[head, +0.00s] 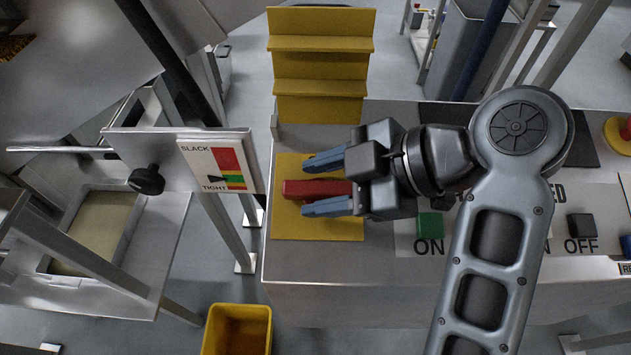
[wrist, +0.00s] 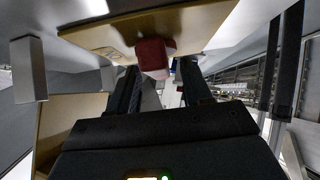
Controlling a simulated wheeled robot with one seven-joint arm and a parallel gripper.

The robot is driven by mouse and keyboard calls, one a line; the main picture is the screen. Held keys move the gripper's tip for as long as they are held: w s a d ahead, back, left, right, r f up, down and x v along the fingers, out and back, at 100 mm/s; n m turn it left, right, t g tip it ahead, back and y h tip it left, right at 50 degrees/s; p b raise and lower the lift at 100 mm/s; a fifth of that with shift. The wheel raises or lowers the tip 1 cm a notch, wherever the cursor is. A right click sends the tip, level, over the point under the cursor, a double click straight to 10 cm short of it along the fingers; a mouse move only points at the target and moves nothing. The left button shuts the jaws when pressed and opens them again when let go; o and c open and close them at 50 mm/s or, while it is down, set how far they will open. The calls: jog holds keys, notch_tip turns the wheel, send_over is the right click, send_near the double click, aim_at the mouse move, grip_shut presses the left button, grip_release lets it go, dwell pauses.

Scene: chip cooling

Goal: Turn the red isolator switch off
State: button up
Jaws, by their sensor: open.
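The red isolator switch handle (head: 315,189) lies over its yellow plate (head: 302,229) on the left end of the grey console, pointing left-right in the head view. My gripper (head: 322,183) reaches in from the right and is open. One blue-grey finger is on each side of the handle, with gaps showing; the handle's right end is hidden by the gripper. In the wrist view the end of the red handle (wrist: 153,55) shows against the yellow plate (wrist: 105,36), just beyond and between the dark fingers (wrist: 160,82). I cannot tell whether the palm touches it.
On the console, a green ON button (head: 430,224) and a black OFF button (head: 581,226) lie right of the switch, close to my arm. A SLACK/TIGHT gauge (head: 219,164) with a black knob stands left. Yellow steps (head: 321,60) stand behind; a yellow bin (head: 238,330) is in front.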

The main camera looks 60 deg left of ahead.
jog(key=v, duration=0.6)
jog(key=shift+w+d+r, duration=0.15)
dwell(0.4)
